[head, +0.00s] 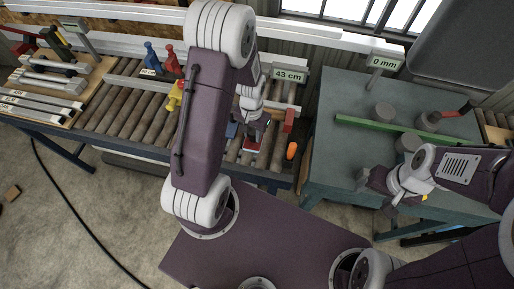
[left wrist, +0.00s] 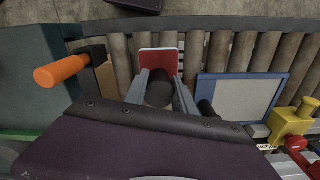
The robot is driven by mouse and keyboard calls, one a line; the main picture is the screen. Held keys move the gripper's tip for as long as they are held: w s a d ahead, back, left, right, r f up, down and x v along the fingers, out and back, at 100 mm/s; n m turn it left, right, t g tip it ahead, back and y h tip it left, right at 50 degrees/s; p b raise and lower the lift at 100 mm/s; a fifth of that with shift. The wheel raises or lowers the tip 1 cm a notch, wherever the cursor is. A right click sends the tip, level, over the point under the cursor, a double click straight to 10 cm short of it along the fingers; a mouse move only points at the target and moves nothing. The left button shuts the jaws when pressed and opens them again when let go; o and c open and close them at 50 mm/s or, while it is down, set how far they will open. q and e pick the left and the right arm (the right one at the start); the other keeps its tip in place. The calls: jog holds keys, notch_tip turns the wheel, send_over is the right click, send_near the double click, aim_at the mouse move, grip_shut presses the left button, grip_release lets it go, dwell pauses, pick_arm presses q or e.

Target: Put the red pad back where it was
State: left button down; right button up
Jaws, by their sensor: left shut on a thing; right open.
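The red pad (head: 251,145) lies low over the roller conveyor, below my left gripper (head: 256,121). In the left wrist view the red pad (left wrist: 158,63) has a pale edge and shows just beyond the fingertips. My left gripper (left wrist: 160,88) is shut on a dark round part between its fingers, which looks like the pad's knob. Whether the pad touches the rollers, I cannot tell. My right gripper (head: 382,194) is open and empty, in front of the teal table's near left edge. My left arm hides part of the conveyor in the head view.
A blue-framed pale panel (left wrist: 241,101) lies beside the pad. An orange-handled tool (head: 292,150) sits at the conveyor's end. A yellow clamp-like piece (head: 175,96) stands farther left. The teal table (head: 345,105) holds a green bar (head: 398,131) and several grey cylinders.

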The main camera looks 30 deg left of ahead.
aim_at(254, 144)
pick_arm(q)
notch_tip(254, 144, down, 3)
jog(key=shift+w+d+r, duration=0.1)
jog(key=shift+d, duration=0.25)
notch_tip(254, 144, down, 4)
jog(key=shift+r, duration=0.1)
jog(key=shift+a+f, duration=0.2)
jog(key=shift+f, duration=0.05)
jog(key=shift+d+f, duration=0.15)
jog(key=shift+d, duration=0.05)
jog(key=c, duration=1)
grip_release()
jog(key=shift+c, duration=0.2)
jog(key=shift+a, duration=0.1)
pick_arm(e)
jog(key=shift+d, duration=0.25)
